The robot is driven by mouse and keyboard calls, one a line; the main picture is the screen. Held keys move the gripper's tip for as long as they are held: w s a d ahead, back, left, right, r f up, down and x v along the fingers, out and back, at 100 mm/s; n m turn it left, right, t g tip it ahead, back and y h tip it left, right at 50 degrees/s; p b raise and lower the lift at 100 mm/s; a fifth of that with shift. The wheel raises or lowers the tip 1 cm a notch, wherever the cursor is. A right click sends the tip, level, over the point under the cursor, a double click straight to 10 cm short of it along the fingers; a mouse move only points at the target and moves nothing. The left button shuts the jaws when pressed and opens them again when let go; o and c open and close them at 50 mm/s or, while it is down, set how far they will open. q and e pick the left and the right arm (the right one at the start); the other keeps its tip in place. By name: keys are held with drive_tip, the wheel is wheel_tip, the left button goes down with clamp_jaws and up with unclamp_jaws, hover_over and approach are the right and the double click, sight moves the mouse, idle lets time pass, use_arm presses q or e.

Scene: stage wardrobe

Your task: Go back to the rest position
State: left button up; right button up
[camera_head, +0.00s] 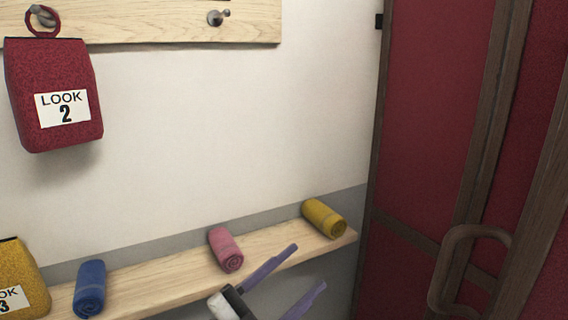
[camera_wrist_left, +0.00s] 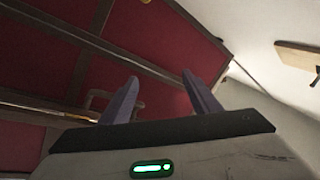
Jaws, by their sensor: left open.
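My left gripper (camera_head: 287,281) is in front of the wooden shelf in the head view, its two purple fingers spread apart with nothing between them. In the left wrist view its open fingers (camera_wrist_left: 162,100) point toward the red panelled door. My right gripper is in neither view.
A wooden shelf (camera_head: 150,290) bears blue (camera_head: 90,289), pink (camera_head: 226,250) and yellow (camera_head: 324,218) rolls. A red bag (camera_head: 50,85) marked LOOK 2 hangs from a peg; a yellow bag (camera_head: 15,270) stands lower left. The red door (camera_head: 430,110) has a handle (camera_head: 450,270).

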use_arm(q)
drive_tip(key=s+a+f+n+y, duration=0.2)
drive_tip(key=a+f+n+y, duration=0.15)
drive_tip(key=f, duration=0.35)
drive_tip(key=s+a+f+n+t+y, duration=0.1)
drive_tip(key=s+a+f+n+y, duration=0.15)
drive_tip(key=f+n+y, duration=0.35)
drive_tip(key=s+a+f+n+y, duration=0.1)
drive_tip(key=s+a+f+n, duration=0.2)
drive_tip(key=f, duration=0.6)
drive_tip(key=s+a+f+n+g+y, duration=0.2)
drive_tip(key=s+a+f+g, duration=0.1)
drive_tip(key=s+a+f, duration=0.2)
drive_tip(key=s+a+f+n+g+y, duration=0.2)
drive_tip(key=s+a+f, duration=0.3)
drive_tip(key=s+f, duration=0.5)
drive_tip(key=shift+s+f+n+g, duration=0.15)
drive_tip(key=shift+s+n+g, duration=0.35)
drive_tip(key=shift+s+n, duration=0.55)
drive_tip(key=shift+s+a, duration=0.1)
drive_tip(key=shift+s, duration=0.1)
